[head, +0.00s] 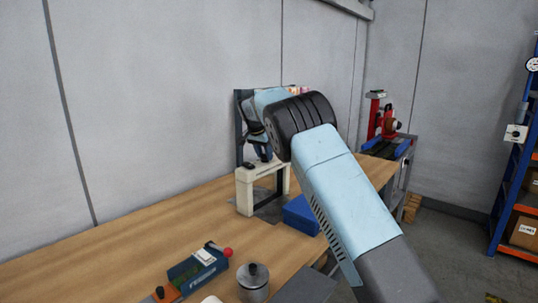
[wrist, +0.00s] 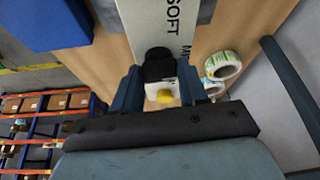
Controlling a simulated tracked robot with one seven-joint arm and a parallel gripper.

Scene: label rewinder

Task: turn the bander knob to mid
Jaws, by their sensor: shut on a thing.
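The bander (head: 244,190) is a cream arch-shaped machine standing on the wooden bench in the head view. Its pale panel (wrist: 148,28) shows in the wrist view, with the word SOFT and part of a second word starting with M. The black bander knob (wrist: 158,63) sits at the end of this panel. My gripper (wrist: 160,76) has its two blue fingers on either side of the knob and is shut on it. A white piece with a yellow spot shows between the fingers. The knob's pointer direction cannot be made out. In the head view my arm largely hides the gripper.
A blue bin (head: 301,214) stands right of the bander. Label rolls (wrist: 222,66) lie beside it. A blue device with a red ball (head: 198,265) and a metal pot (head: 253,281) are at the bench front. A red machine (head: 381,118) stands behind.

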